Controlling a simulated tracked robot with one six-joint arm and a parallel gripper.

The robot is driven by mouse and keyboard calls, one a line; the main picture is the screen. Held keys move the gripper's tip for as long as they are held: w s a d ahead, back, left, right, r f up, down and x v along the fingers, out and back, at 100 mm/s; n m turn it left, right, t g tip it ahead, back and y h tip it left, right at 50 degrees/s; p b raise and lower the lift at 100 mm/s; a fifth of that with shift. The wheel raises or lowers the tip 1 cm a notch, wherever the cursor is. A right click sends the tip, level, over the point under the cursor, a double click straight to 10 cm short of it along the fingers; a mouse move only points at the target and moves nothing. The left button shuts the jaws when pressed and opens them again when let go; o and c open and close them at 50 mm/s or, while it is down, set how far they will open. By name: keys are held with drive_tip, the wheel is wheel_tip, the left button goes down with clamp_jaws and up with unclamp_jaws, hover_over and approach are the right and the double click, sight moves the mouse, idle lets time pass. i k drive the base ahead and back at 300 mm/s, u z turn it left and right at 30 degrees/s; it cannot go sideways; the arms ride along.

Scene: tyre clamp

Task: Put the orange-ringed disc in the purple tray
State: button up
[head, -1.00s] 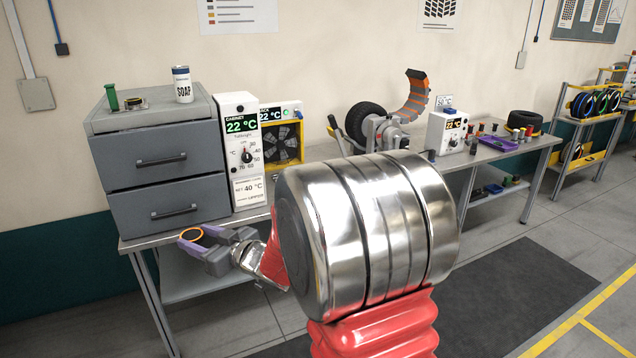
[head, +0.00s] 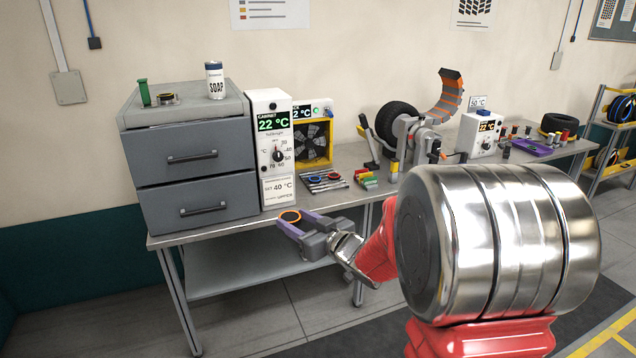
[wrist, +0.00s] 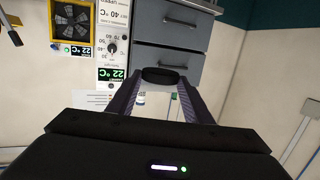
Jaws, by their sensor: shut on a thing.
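The orange-ringed disc (head: 290,217) is held between the fingertips of my gripper (head: 293,222), in front of the grey cabinet and near the bench's front edge in the head view. In the wrist view the dark disc (wrist: 160,76) sits between the two fingertips, seen nearly edge-on. My gripper is shut on it. The purple tray (head: 531,148) lies far to the right on the bench, beyond the tyre clamp, with several small items beside it. My own arm covers part of the bench between gripper and tray.
The grey drawer cabinet (head: 190,155) carries a soap can (head: 215,80) and a green item (head: 144,92). A temperature panel (head: 272,150), fan box (head: 313,143) and tyre clamp (head: 415,135) stand along the bench (head: 225,228). Tools and small coloured parts lie between them.

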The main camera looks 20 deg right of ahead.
sight(521, 146)
drive_tip(key=k, duration=0.65)
drive_tip(key=z, duration=0.3)
drive_tip(key=i, duration=1.65)
drive_tip(key=u, duration=0.3)
drive_tip(key=i, duration=1)
drive_tip(key=u, duration=0.05)
